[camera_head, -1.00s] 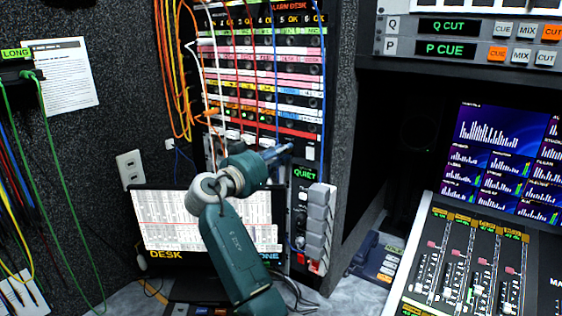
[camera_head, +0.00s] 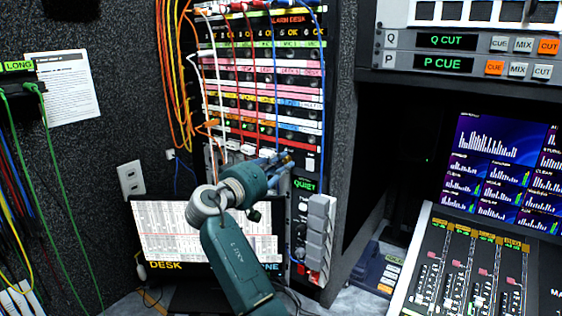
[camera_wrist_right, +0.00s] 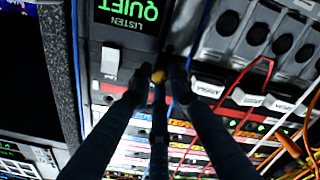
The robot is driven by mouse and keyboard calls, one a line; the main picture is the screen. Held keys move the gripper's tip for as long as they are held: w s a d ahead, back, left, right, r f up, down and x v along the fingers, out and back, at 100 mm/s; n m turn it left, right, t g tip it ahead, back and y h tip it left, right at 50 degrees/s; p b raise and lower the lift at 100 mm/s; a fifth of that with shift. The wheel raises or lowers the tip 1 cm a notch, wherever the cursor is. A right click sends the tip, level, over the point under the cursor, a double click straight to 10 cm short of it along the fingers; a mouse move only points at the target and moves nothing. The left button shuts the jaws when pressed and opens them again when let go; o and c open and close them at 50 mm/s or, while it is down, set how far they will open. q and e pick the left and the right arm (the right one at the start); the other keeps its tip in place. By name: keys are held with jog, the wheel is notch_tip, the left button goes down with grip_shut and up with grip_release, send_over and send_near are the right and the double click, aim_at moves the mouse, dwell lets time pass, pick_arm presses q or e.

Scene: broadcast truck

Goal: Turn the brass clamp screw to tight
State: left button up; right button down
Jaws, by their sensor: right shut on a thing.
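My right gripper (camera_head: 285,160) reaches to the right edge of the patch rack, just above the green QUIET display. In the right wrist view, its two dark fingertips (camera_wrist_right: 158,82) close from both sides on the small brass clamp screw (camera_wrist_right: 158,76). Only the round brass end shows between the fingertips; the rest is hidden. The screw's turn angle cannot be read. My left gripper is not in view.
The patch rack (camera_head: 262,75) has hanging red, white, blue and orange cables close to my right gripper. The QUIET panel (camera_head: 305,184) and grey blocks (camera_head: 318,235) sit below. A monitor (camera_head: 165,225) stands behind my right arm. A mixing desk (camera_head: 465,270) is at right.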

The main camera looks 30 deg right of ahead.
jog(key=n+p, duration=0.2)
jog(key=n, duration=0.2)
jog(key=shift+r+n+p, duration=0.1)
jog(key=shift+n+p, duration=0.25)
jog(key=shift+n, duration=0.05)
jog(key=n+p, duration=0.3)
jog(key=n, duration=0.1)
jog(key=shift+n+p, duration=0.3)
jog(key=shift+p, duration=0.05)
jog(key=n+p, duration=0.5)
jog(key=n, duration=0.1)
jog(key=shift+p, duration=0.4)
jog(key=shift+f+n+p, duration=0.2)
jog(key=shift+n+p, duration=1.1)
jog(key=shift+n, duration=0.3)
jog(key=shift+f, duration=0.1)
jog(key=c, duration=1.6)
grip_release()
jog(key=shift+a, duration=0.1)
jog(key=shift+a, duration=0.1)
